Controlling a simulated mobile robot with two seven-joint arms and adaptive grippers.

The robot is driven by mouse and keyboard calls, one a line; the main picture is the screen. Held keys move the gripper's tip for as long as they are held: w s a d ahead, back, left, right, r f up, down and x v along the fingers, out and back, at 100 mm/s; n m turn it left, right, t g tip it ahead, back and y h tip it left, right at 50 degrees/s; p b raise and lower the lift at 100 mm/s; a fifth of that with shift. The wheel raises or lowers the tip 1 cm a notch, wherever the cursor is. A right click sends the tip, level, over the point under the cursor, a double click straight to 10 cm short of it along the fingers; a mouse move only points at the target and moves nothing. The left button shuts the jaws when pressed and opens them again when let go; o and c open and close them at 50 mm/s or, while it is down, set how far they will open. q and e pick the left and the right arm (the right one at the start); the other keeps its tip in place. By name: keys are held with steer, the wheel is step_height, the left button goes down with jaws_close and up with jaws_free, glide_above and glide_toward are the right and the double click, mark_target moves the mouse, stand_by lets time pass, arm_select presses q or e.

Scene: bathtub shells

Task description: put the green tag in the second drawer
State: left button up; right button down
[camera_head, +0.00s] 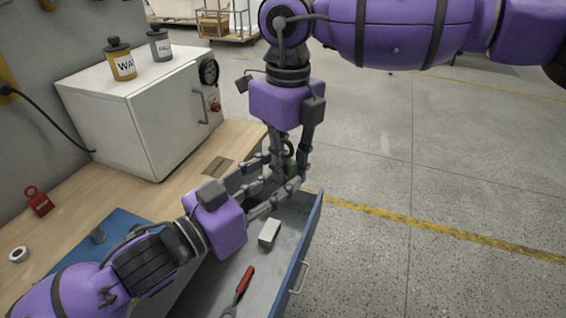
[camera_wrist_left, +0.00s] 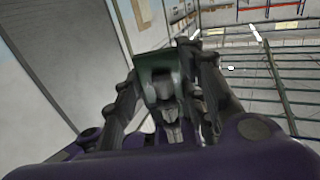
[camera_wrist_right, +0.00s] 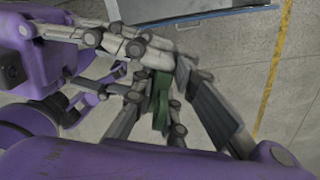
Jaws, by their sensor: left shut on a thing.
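The green tag (camera_head: 290,168) is between my two grippers, above the far end of an open drawer (camera_head: 312,228). My left gripper (camera_head: 284,188) reaches in from the lower left and is shut on the tag. The tag shows dark green between its fingers in the left wrist view (camera_wrist_left: 158,72). My right gripper (camera_head: 288,160) points down from above with its fingers apart around the tag. The tag also shows in the right wrist view (camera_wrist_right: 160,95). The fingers partly hide it. I cannot tell which drawer in the stack is open.
The drawer holds a grey block (camera_head: 269,233) and a red-handled tool (camera_head: 243,282). The wooden bench (camera_head: 130,200) carries a white oven-like box (camera_head: 140,110), a red padlock-shaped tag (camera_head: 38,202), a white roll (camera_head: 19,254) and a blue mat (camera_head: 115,222). Open floor lies right.

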arm_select(q)
steer(key=o, duration=1.2)
steer(key=shift+o, duration=0.2)
